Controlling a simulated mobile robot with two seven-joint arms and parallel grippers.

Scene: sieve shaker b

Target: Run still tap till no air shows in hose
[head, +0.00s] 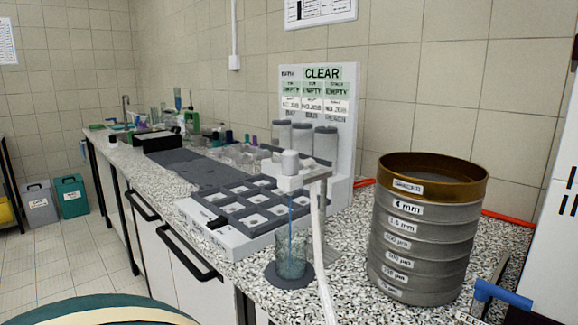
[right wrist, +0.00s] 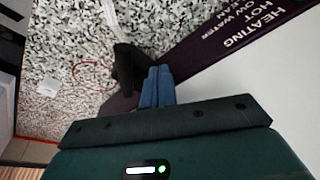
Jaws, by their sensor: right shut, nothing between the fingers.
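My right gripper (right wrist: 157,88) shows in the right wrist view with its blue fingers together and nothing between them. A black upright part (right wrist: 125,66), perhaps the tap, is just left of the fingertips; I cannot tell whether they touch it. A dark panel (right wrist: 215,40) with heating and hot water lettering lies beyond them. In the head view a pale hose (head: 320,250) hangs from a white outlet head (head: 292,172). A thin blue line runs from that head down into a glass beaker (head: 291,262). Air in the hose cannot be made out. My left gripper is not in view.
A stack of labelled sieves (head: 428,235) stands right of the beaker on the speckled bench. A grey tray with square pockets (head: 235,245) and a sign board (head: 345,165) stand behind it. A blue piece (head: 497,292) shows at lower right, beside a white cabinet (head: 555,215).

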